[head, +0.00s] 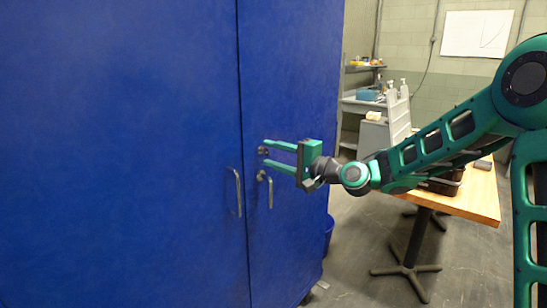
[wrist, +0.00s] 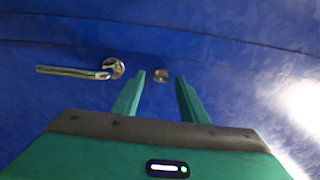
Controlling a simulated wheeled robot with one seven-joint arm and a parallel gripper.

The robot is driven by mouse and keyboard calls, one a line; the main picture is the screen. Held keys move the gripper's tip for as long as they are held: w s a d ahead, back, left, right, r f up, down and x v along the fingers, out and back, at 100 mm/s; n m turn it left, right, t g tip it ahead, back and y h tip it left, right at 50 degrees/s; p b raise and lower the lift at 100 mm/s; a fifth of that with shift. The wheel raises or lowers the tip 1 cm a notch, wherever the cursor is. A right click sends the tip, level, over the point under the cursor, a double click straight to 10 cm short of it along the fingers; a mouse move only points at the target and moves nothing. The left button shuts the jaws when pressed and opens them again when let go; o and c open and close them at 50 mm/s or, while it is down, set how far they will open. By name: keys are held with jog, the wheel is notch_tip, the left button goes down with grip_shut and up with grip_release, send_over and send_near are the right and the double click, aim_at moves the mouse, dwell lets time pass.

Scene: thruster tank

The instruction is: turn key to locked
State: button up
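A small round metal lock (head: 263,150) is on the right door of the tall blue cabinet (head: 180,100). It also shows in the wrist view (wrist: 160,75), between and beyond my fingertips. I cannot make out a separate key or which way it is turned. My gripper (head: 266,152) is open, its two green fingers pointing at the door, one above and one below the lock in the head view. The fingers look apart from the lock, and nothing is held. A metal lever handle (head: 270,190) hangs just below the lock; in the wrist view it (wrist: 75,72) lies to the left.
Another handle (head: 238,192) is on the left door, across the seam. To the right stand a wooden table (head: 470,200) with dark trays on it and a grey cart (head: 375,120) with bottles. A blue bin (head: 328,232) is beside the cabinet. Floor between them is open.

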jog(key=v, duration=1)
jog(key=shift+d+f, duration=0.1)
jog(key=shift+f, duration=0.05)
jog(key=s+d+f+n+g+h, duration=0.25)
jog(key=s+d+f+h, duration=0.35)
jog(key=d, duration=0.3)
jog(key=s+d+f+n+g+h, duration=0.2)
jog(key=s+d+f+g+h, duration=0.15)
jog(key=s+d+f, duration=0.4)
jog(key=s+d+m+g+h, duration=0.1)
jog(key=s+d+g+h, duration=0.1)
jog(key=s+d, duration=0.7)
jog(key=s+d+f+m+g+h, duration=0.1)
jog(key=s+d+m+g+h, duration=0.1)
jog(key=s+d, duration=0.7)
jog(key=s+g, duration=0.1)
jog(key=s, duration=0.7)
jog(key=shift+s, duration=0.2)
jog(key=shift+h, duration=0.25)
